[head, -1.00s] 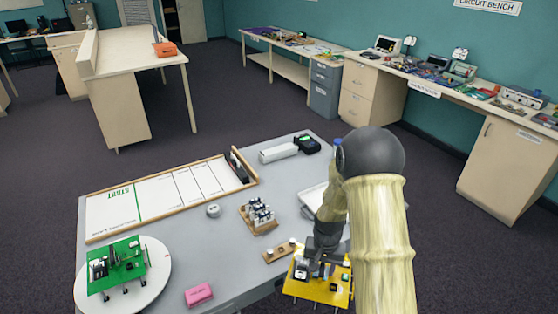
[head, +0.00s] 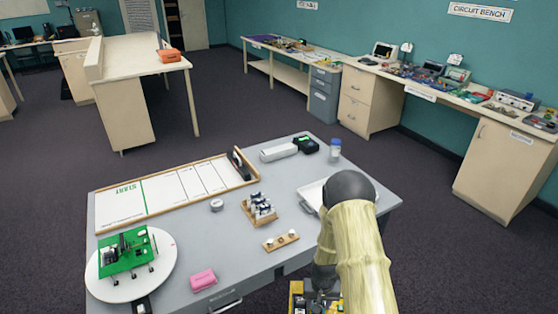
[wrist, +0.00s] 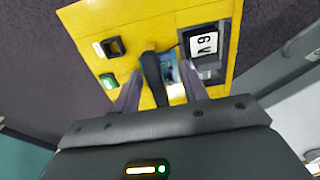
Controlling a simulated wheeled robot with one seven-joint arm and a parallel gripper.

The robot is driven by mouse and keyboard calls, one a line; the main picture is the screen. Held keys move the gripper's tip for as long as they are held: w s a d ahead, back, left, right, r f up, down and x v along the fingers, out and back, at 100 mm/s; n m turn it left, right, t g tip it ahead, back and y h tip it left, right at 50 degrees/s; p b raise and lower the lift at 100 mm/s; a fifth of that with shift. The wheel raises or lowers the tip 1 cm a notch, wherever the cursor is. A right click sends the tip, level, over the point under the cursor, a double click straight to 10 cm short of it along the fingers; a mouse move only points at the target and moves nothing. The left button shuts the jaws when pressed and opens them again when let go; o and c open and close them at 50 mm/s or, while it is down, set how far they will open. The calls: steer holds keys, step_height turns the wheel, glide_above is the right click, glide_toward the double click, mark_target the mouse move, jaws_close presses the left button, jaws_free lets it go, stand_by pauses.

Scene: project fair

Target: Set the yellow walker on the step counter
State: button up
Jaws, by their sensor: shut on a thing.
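The yellow walker (wrist: 150,25) is a flat yellow board with small black and green parts and a black block marked with a 9. My gripper (wrist: 160,88) is shut on a dark upright part of it. In the head view the yellow walker (head: 297,296) shows only partly at the bottom edge, mostly hidden by my arm, apparently just off the table's front edge. No label marks the step counter; a black device with a green display (head: 305,144) at the table's back may be it, but I cannot tell.
A green walker (head: 128,254) stands on a white round disc (head: 105,291) at the table's left. The grey table (head: 240,262) also holds a START lane (head: 160,194), a rack (head: 260,209), a pink block (head: 203,280), a white tray (head: 312,197) and a bottle (head: 335,150).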

steer(key=s+f+n, duration=0.1)
steer(key=s+f, duration=0.2)
steer(key=f, duration=0.6)
steer(key=shift+s, duration=0.1)
